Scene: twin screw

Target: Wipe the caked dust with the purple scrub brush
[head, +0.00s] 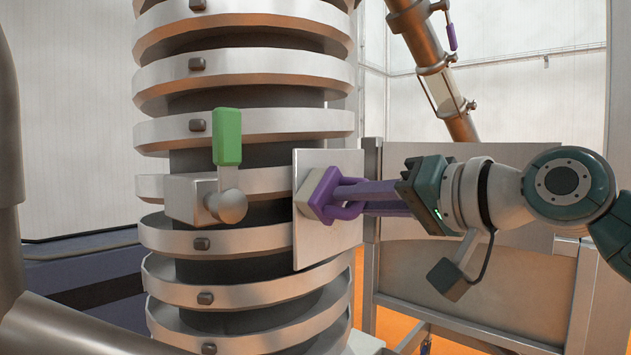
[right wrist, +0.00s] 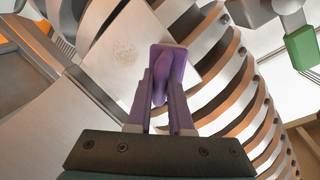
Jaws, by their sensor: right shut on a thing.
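The purple scrub brush (head: 324,190) has a purple back and a pale pad that faces the square metal plate (head: 328,244). My right gripper (head: 350,194) is shut on the brush's handle, reaching in from the right. In the right wrist view the brush (right wrist: 168,54) sits between the fingertips (right wrist: 162,88), over the right part of the plate (right wrist: 108,84). A faint speckled round patch, seemingly the caked dust (right wrist: 125,53), shows on the plate left of the brush. Whether the pad touches the plate I cannot tell. My left gripper is out of view.
A ringed metal column (head: 240,125) stands behind and left of the plate. A valve with a green handle (head: 227,137) sticks out from it, left of the brush. A metal cabinet (head: 470,278) stands below my right arm. A slanted bronze pipe (head: 428,60) is above.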

